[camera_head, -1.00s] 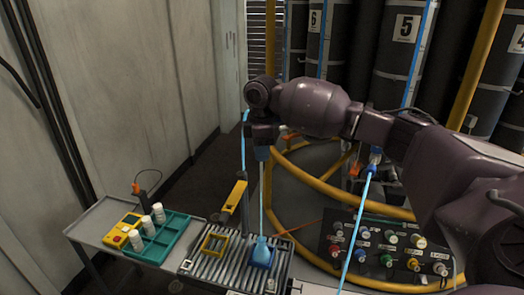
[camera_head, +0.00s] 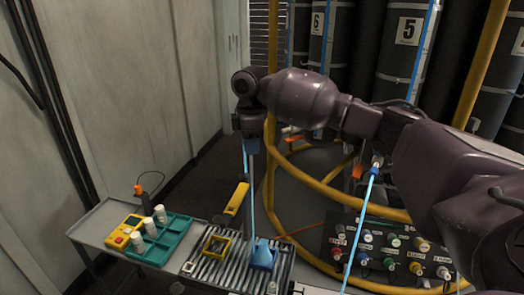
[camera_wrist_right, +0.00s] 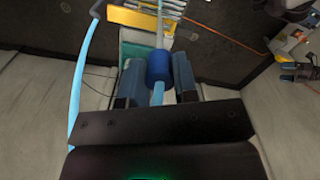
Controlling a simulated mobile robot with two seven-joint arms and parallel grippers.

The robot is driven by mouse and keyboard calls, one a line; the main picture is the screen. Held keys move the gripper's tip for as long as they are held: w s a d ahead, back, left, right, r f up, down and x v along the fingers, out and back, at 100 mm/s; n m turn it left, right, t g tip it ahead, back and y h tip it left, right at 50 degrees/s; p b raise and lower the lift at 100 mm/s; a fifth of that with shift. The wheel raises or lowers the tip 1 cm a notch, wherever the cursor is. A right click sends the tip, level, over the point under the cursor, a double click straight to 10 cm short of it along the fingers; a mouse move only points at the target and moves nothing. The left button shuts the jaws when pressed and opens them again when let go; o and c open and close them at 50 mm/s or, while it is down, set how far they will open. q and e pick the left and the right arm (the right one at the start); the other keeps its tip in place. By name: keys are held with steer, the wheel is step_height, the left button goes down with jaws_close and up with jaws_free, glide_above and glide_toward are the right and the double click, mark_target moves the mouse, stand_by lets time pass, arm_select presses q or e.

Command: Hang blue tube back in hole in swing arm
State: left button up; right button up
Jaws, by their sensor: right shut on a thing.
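My right gripper (camera_head: 251,148) is high over the bench, pointing down. In the right wrist view its fingers (camera_wrist_right: 158,88) are shut on a dark blue collar (camera_wrist_right: 158,66) of the blue tube. The light blue tube (camera_head: 250,195) hangs down from the gripper toward the blue flask-like piece (camera_head: 262,256); whether its lower end touches that piece I cannot tell. In the wrist view a light blue length (camera_wrist_right: 78,90) loops at the left. A yellow bar (camera_head: 237,198), possibly the swing arm, is just left of the tube and below the gripper. Its hole is not clear. My left gripper is out of view.
A slatted bench (camera_head: 205,268) holds a yellow frame (camera_head: 217,245). A green tray (camera_head: 158,243) with white bottles and a yellow device (camera_head: 124,232) are at the left. A panel of coloured knobs (camera_head: 385,255), yellow hoops and another blue hose (camera_head: 362,215) are at the right.

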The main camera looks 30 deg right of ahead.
arm_select(q)
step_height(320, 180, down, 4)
steer(key=b, duration=0.4)
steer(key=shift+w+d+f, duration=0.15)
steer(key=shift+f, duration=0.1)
arm_select(e)
steer(key=w+a+f+n, duration=0.2)
steer(key=a+f+n, duration=0.2)
steer(key=a+f, duration=0.2)
steer(key=shift+w+a, duration=0.15)
steer(key=shift+a, duration=0.05)
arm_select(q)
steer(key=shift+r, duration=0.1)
arm_select(e)
steer(key=shift+f, duration=0.3)
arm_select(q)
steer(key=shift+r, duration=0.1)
arm_select(e)
steer(key=shift+f, duration=0.2)
